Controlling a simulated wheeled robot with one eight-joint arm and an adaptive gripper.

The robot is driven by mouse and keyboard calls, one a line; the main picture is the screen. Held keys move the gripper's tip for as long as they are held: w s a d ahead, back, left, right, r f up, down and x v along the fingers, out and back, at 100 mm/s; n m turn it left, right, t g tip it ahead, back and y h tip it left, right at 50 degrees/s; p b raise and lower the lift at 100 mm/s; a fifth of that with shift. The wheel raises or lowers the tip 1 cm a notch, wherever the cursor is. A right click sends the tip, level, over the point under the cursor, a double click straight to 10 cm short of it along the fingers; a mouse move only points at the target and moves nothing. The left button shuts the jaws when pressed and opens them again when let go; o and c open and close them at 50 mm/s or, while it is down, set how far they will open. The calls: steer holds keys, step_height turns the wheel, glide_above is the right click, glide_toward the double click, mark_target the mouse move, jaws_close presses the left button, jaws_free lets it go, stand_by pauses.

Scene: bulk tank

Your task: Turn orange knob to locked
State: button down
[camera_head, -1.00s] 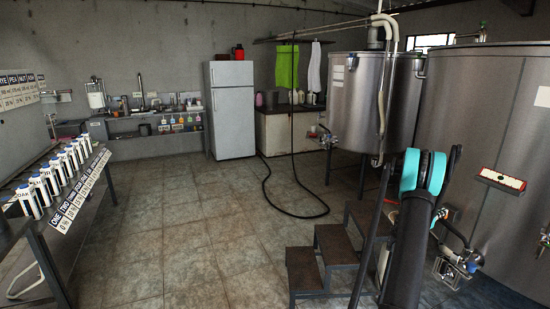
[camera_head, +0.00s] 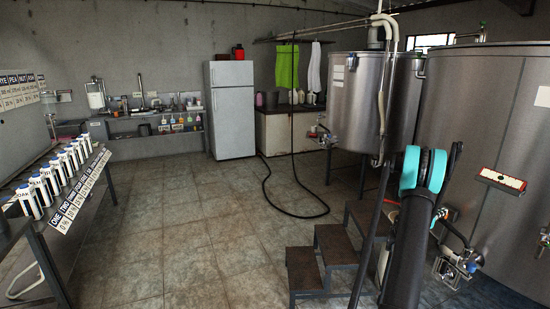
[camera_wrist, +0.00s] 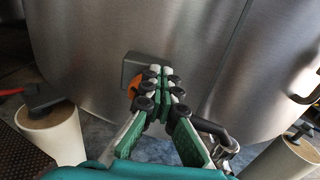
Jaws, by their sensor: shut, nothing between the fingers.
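The orange knob (camera_wrist: 133,88) shows in the wrist view just left of my fingertips, partly hidden behind the left finger. It sits at a grey box (camera_wrist: 138,66) on the steel tank wall. My gripper (camera_wrist: 163,76) is shut and empty, its fingertips in front of the box and to the right of the knob. I cannot tell whether the fingers touch the knob or box. In the head view, my arm hides the knob and gripper. The knob's pointer and any lock marking cannot be made out.
A large steel tank (camera_head: 490,130) fills the right side. A pipe with a valve (camera_wrist: 222,145) lies right of and below my gripper. Pale cylinders (camera_wrist: 52,132) stand to either side in the wrist view. Steps (camera_head: 333,243) stand left of my arm; open floor (camera_head: 180,225) lies further left.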

steer(key=v, duration=0.5)
steer(key=shift+w+d+f, duration=0.15)
steer(key=shift+w+d, duration=0.95)
steer(key=shift+w, duration=0.2)
steer(key=shift+w+d+f, duration=0.15)
steer(key=shift+w+d, duration=0.9)
steer(key=shift+w, duration=0.25)
steer(key=shift+s+d+r, duration=0.1)
steer(key=shift+s+d, duration=0.15)
steer(key=shift+s, duration=0.3)
